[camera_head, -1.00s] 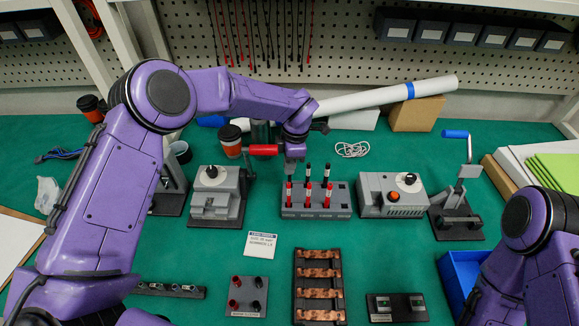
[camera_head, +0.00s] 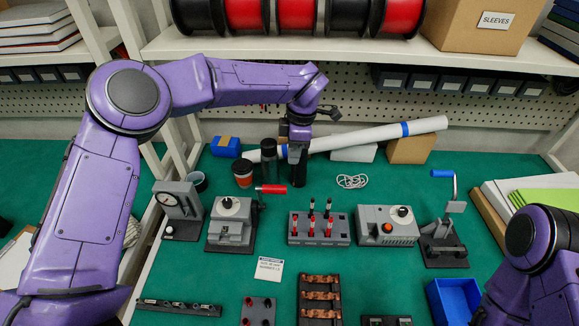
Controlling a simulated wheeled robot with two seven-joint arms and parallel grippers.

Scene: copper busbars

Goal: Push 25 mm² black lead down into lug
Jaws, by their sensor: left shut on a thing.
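My left gripper (camera_head: 299,166) points down behind the block of upright leads, toward the back of the bench. It is shut on a dark thing, which I take to be the black lead; dark jaws and thing blend together, so its outline and lower end are unclear. The lead block (camera_head: 320,240) is grey with several upright red pieces (camera_head: 311,228). Black tips (camera_head: 328,205) stand at its middle and right; none shows at its left. I cannot make out a lug at the gripper. My right arm (camera_head: 545,265) shows at the lower right, but its gripper is out of view.
A white roll (camera_head: 375,135) lies behind.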

